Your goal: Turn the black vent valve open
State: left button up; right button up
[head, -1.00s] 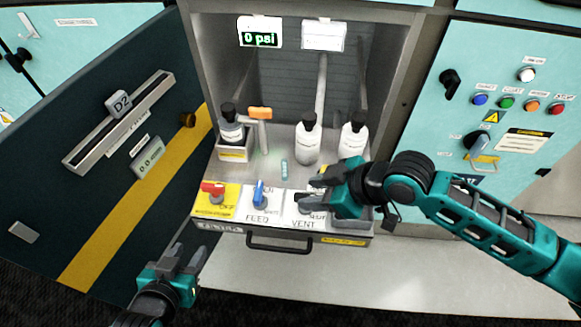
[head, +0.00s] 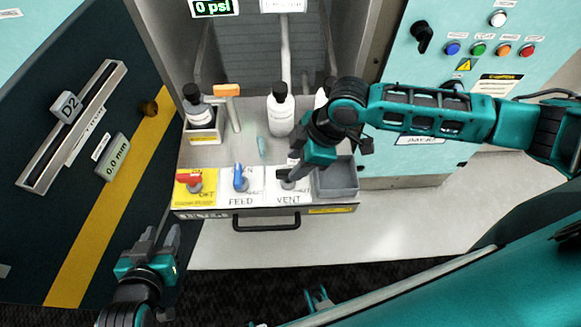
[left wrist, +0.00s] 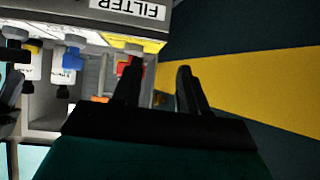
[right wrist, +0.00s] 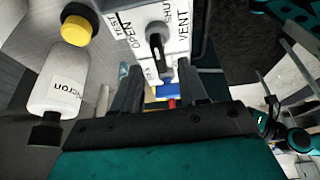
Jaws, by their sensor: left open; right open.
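The black vent valve (head: 287,178) is on the white VENT panel at the front of the pull-out shelf. Its black handle (right wrist: 156,42) also shows in the right wrist view, between the OPEN and SHUT labels. My right gripper (head: 305,165) is open and empty, just above and beside this valve. In the right wrist view the handle lies ahead, in line with the gap between the fingers (right wrist: 158,78), and looks clear of them. My left gripper (head: 158,244) is open and empty, low at the left, away from the valves.
The blue FEED valve (head: 240,178) and red valve (head: 190,180) sit left of the vent valve. A grey tray (head: 338,190) lies to its right. White bottles (head: 280,112) stand behind. The open dark door (head: 60,190) bounds the left side.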

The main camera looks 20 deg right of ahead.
aim_at(289, 171)
jog(key=shift+x, duration=1.95)
jog(key=shift+c, duration=0.3)
grip_shut()
